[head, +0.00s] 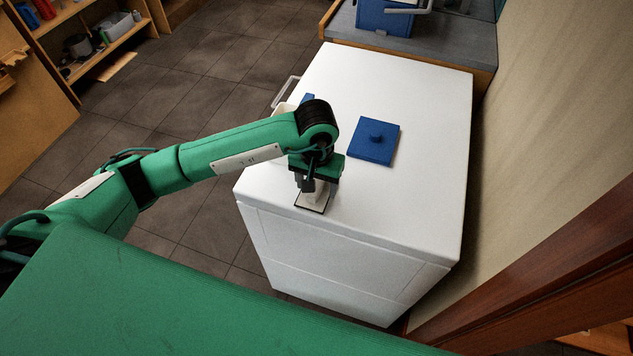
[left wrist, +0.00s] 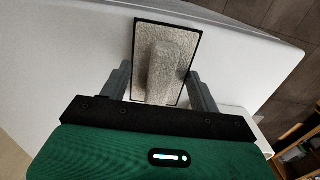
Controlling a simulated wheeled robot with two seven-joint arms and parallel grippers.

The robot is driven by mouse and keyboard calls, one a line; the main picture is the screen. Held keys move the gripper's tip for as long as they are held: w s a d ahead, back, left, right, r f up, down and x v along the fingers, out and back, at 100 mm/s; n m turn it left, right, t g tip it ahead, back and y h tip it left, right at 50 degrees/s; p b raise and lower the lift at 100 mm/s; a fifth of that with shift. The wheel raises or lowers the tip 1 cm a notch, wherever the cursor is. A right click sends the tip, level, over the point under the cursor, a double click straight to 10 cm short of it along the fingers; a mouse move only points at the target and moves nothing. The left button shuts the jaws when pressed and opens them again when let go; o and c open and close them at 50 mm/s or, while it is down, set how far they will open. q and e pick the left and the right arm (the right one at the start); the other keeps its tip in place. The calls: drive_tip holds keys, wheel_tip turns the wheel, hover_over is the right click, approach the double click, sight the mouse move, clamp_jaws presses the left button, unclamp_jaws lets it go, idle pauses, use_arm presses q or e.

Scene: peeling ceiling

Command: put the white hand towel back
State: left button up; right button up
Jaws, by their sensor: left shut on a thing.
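The white hand towel (head: 315,198) appears as a pale, rough-textured flat rectangle with a dark edge and a raised block in its middle. It is at the near left part of the white cabinet's top (head: 420,100). My left gripper (head: 312,187) points down over it and is shut on the raised block. In the left wrist view the towel (left wrist: 158,72) shows between the two fingers of my left gripper (left wrist: 160,82). I cannot tell whether it touches the surface. In the head view my wrist partly hides it. My right gripper is not in view.
A blue square piece with a knob (head: 374,141) lies on the cabinet top, right of my gripper. A metal handle (head: 285,90) and a pale container are partly hidden behind my arm. A blue box (head: 385,18) stands on the grey counter behind.

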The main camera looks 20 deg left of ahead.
sight(317, 183)
use_arm(q)
drive_tip(key=o, duration=1.6)
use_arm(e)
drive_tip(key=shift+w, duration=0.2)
use_arm(q)
drive_tip(key=shift+r+p, duration=0.2)
drive_tip(key=shift+p, duration=0.2)
wheel_tip(317, 183, up, 5)
drive_tip(key=shift+r+b, duration=0.2)
drive_tip(key=shift+b, duration=0.9)
wheel_tip(317, 183, up, 6)
drive_tip(key=shift+r+b, duration=0.2)
drive_tip(key=shift+b, duration=0.4)
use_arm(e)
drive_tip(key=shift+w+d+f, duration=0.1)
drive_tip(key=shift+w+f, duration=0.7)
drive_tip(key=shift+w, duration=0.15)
